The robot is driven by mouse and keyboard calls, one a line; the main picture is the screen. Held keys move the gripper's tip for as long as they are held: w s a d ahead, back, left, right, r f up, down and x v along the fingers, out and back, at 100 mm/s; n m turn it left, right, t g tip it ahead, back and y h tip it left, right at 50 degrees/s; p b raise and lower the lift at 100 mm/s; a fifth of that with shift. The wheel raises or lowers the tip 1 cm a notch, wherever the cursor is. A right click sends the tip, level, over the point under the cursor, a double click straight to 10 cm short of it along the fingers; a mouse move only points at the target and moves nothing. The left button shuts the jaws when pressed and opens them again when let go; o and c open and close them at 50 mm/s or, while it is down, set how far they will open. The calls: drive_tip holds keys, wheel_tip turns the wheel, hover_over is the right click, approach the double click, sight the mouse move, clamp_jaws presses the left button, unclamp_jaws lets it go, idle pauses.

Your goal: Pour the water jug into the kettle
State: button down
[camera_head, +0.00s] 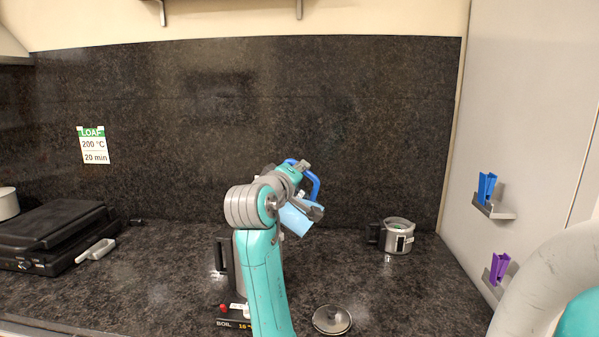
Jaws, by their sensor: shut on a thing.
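A light blue water jug (294,220) with a darker blue handle hangs above the counter, tilted. My gripper (311,206) is shut on it. My arm and gripper hide part of the jug, and whether water is inside or flowing out cannot be seen. The kettle (229,262), grey with a dark handle, stands upright behind my arm on a black base (233,322) marked "BOIL". Most of its body and its opening are hidden by my arm. The jug is up and to the right of the visible part of the kettle.
A round lid (332,319) lies on the counter at the front. A grey pot (398,238) with a dark handle stands at the right. A black grill (55,235) sits at the left. Blue (486,187) and purple (499,267) clips sit on wall brackets.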

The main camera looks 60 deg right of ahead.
sight(315, 179)
drive_tip(key=shift+w+a+f+n, duration=0.1)
drive_tip(key=shift+w+f+n, duration=0.05)
drive_tip(key=shift+w+n, duration=1)
idle(4.5)
drive_tip(key=shift+s+d+m, duration=0.2)
drive_tip(key=shift+s+m, duration=1.75)
drive_tip(key=shift+m, duration=0.1)
drive_tip(key=m, duration=0.1)
drive_tip(key=s+f+m, duration=0.1)
drive_tip(key=s+m, duration=0.1)
drive_tip(key=m, duration=0.1)
drive_tip(key=shift+d+f, duration=0.15)
drive_tip(key=shift+f, duration=0.1)
drive_tip(key=shift+w+f+m, duration=0.1)
drive_tip(key=shift+f+m, duration=1.85)
drive_tip(key=shift+m, duration=0.05)
